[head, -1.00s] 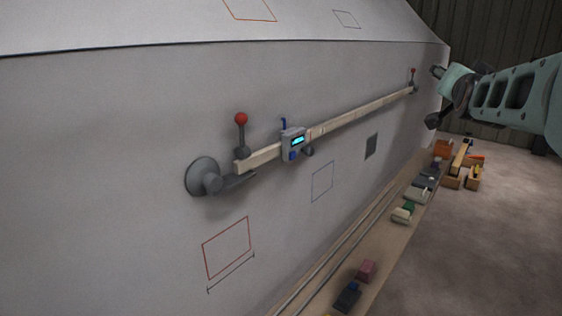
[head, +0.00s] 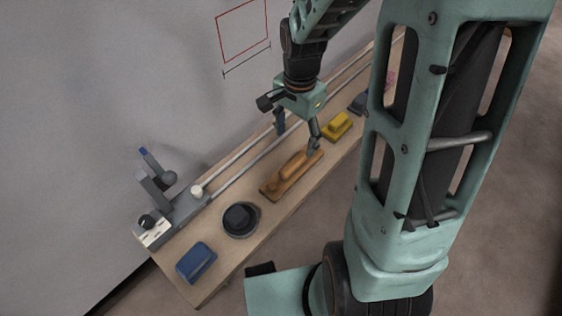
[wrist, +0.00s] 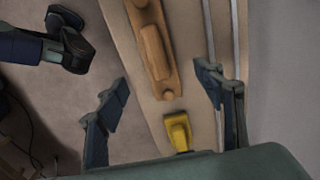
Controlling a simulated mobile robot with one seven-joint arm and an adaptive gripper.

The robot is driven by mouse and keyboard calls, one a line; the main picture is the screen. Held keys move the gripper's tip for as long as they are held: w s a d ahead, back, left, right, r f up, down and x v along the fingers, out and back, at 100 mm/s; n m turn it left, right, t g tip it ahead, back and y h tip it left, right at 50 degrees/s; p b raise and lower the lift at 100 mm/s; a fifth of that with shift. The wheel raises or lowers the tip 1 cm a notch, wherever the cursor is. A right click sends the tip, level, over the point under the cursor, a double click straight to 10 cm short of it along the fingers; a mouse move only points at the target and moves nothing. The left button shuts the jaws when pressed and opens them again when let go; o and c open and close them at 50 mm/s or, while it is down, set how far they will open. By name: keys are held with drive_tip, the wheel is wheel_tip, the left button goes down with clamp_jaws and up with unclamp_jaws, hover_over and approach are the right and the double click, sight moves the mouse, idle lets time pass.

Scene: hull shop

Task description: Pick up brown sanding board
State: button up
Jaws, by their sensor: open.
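The brown sanding board (head: 291,178) lies flat on the wooden bench, a long wooden piece with a raised grip along its middle. It also shows in the wrist view (wrist: 155,52), running down from the top edge. My gripper (head: 298,138) is above the bench at the board's far end. In the wrist view my gripper's fingers (wrist: 161,80) are wide apart, one on each side of the board's near end, with nothing held. I cannot tell how high the fingertips are above the bench.
A yellow block (head: 338,127) sits just beyond the board. A dark round pad (head: 240,219) and a blue block (head: 197,262) are nearer. Rails (head: 246,165) run along the wall side of the bench (head: 213,287). A grey fixture (head: 170,205) stands at the bench's left end.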

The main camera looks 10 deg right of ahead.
drive_tip(key=b, duration=0.1)
hover_over(293, 162)
drive_tip(key=f, duration=0.5)
drive_tip(key=shift+s, duration=0.3)
drive_tip(key=f+b, duration=0.1)
drive_tip(key=f, duration=0.2)
drive_tip(key=f+b, duration=0.1)
drive_tip(key=f, duration=0.2)
drive_tip(key=shift+w+f+b, duration=0.2)
drive_tip(key=shift+f+b, duration=0.05)
drive_tip(key=shift+b, duration=0.1)
drive_tip(key=shift+r, duration=0.1)
drive_tip(key=c, duration=1.5)
